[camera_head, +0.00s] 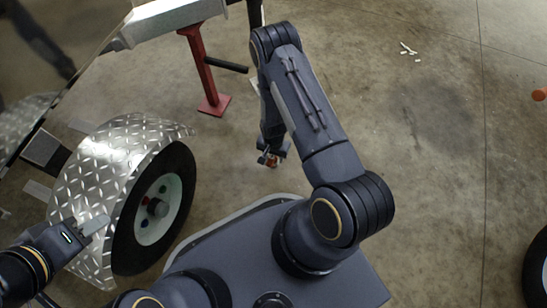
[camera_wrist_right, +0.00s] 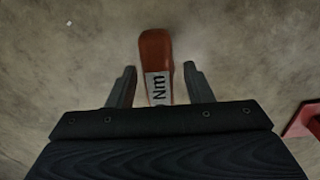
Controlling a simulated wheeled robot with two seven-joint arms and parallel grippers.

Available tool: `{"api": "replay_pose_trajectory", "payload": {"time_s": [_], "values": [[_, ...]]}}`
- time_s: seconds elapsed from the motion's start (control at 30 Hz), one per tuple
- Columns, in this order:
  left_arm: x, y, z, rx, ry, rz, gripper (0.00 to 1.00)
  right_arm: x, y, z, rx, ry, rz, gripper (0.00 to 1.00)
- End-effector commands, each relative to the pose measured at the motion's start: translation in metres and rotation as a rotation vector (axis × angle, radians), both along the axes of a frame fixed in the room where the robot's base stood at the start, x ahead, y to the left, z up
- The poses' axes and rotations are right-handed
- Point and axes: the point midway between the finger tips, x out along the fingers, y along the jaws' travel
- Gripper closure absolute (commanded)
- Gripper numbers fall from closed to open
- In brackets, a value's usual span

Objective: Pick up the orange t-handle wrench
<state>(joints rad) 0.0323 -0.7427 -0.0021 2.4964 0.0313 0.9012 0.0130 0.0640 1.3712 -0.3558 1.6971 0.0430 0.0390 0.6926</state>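The orange wrench shows in the right wrist view as an orange-brown handle (camera_wrist_right: 155,48) with a white label reading "Nm" near the gripper. My right gripper (camera_wrist_right: 159,84) has its two fingers apart, one on each side of the handle, with narrow gaps visible. The near end of the wrench is hidden by the gripper body. In the head view, a small orange bit (camera_head: 272,161) shows at the right gripper (camera_head: 267,158), below the forearm. My left gripper (camera_head: 93,225) is at the lower left, in front of the wheel fender; its finger gap is unclear.
A trailer wheel (camera_head: 157,210) under a diamond-plate fender (camera_head: 100,165) stands at the left. A red jack stand (camera_head: 204,75) is behind it; its foot shows in the wrist view (camera_wrist_right: 304,122). Small white pieces (camera_head: 408,49) lie on open concrete. Another tyre (camera_head: 537,270) is at the lower right.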

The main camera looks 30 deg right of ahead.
Motion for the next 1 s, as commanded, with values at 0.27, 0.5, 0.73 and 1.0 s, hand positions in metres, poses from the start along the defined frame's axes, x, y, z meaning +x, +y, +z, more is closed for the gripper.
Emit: {"api": "replay_pose_trajectory", "payload": {"time_s": [0.27,0.5,0.73,1.0], "values": [[0.000,0.000,0.000,0.000,0.000,0.000,0.64,0.000,0.000,0.000,0.000,0.000,0.001,0.91],[0.000,0.000,0.000,0.000,0.000,0.000,0.64,0.000,0.000,0.001,0.000,0.000,0.001,1.00],[0.000,0.000,0.001,0.000,0.000,0.000,0.64,0.000,0.000,0.002,0.000,0.000,0.001,1.00],[0.000,0.000,0.013,0.000,0.000,0.000,0.64,0.004,-0.003,0.020,0.000,-0.001,0.001,1.00]]}}
